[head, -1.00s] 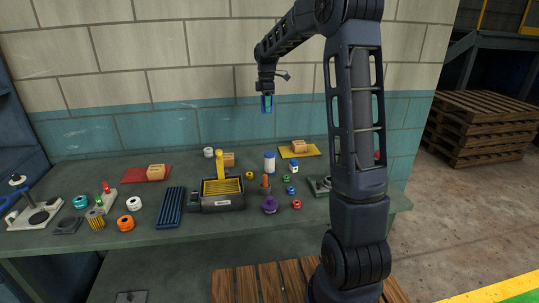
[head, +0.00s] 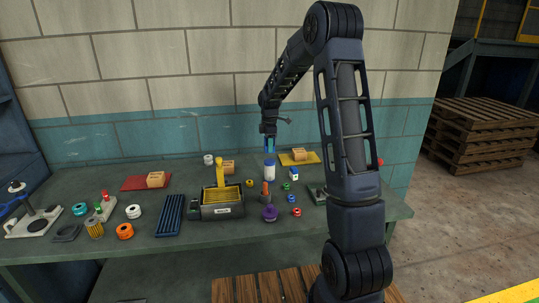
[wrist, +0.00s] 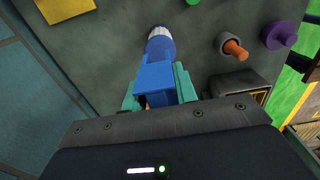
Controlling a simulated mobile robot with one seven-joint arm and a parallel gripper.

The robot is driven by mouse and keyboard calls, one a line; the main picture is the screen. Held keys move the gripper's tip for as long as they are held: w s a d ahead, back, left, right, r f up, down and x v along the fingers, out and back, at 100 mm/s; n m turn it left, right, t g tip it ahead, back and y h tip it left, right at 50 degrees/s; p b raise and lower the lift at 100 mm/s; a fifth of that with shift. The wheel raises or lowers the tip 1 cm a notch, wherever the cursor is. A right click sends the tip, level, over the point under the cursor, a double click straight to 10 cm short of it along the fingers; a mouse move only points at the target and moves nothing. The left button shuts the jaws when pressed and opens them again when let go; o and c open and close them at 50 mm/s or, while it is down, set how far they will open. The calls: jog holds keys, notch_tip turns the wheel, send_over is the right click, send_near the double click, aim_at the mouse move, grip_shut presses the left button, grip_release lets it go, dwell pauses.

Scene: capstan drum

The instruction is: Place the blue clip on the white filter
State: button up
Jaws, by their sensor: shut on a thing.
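My gripper (head: 270,145) is shut on the blue clip (wrist: 155,80), which sits between the teal fingers in the wrist view. The clip points down from the fingers. The white filter (head: 269,171) is a white cylinder with blue at its top, standing upright on the bench. The gripper and clip are straight above it in the head view. In the wrist view the filter (wrist: 160,33) shows just past the clip's far end, partly hidden by the clip. I cannot tell whether clip and filter touch.
An orange-topped peg (head: 265,189) and a purple knob (head: 270,213) stand in front of the filter. A black tray with a yellow mesh (head: 222,210) is to its left. A yellow mat with a box (head: 312,158) lies behind right. Small coloured rings lie to the right.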

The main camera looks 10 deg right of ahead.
aim_at(270, 161)
jog(key=shift+f, duration=2.25)
jog(key=shift+f, duration=0.15)
jog(key=o, duration=0.9)
jog(key=shift+o, duration=0.2)
